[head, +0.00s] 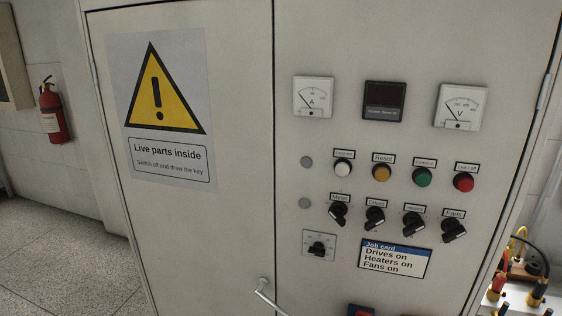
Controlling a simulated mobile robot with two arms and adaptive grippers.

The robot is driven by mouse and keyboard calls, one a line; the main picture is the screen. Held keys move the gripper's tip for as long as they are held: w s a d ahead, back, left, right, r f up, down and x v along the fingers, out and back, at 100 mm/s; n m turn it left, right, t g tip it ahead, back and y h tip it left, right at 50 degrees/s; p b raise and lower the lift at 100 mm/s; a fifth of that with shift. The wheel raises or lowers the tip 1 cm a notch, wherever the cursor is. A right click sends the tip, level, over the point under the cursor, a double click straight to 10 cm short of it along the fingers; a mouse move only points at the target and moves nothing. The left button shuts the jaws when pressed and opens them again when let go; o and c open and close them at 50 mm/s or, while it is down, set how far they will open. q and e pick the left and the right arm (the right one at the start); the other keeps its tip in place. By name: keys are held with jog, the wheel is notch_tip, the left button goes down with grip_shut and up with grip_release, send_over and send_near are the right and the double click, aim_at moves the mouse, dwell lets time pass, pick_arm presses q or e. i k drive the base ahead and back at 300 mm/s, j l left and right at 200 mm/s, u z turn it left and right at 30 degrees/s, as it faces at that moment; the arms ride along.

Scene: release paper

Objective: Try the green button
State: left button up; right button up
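The green button (423,177) is on the right door of the grey cabinet, in a row of round buttons, with a small label above it that is too small to read. To its left are a white button (343,168) and an amber button (382,173) labelled Reset. To its right is a red button (464,183). Nothing covers the green button. Neither of my grippers shows in the head view.
Black rotary switches (413,223) sit below the buttons, above a job card (395,259). Meters (461,105) are above. A door handle (268,293) sticks out low in the middle. A fire extinguisher (54,112) hangs at left; terminals with cables (537,292) stand at lower right.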

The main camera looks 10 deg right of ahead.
aim_at(423, 179)
jog(key=z, duration=1.25)
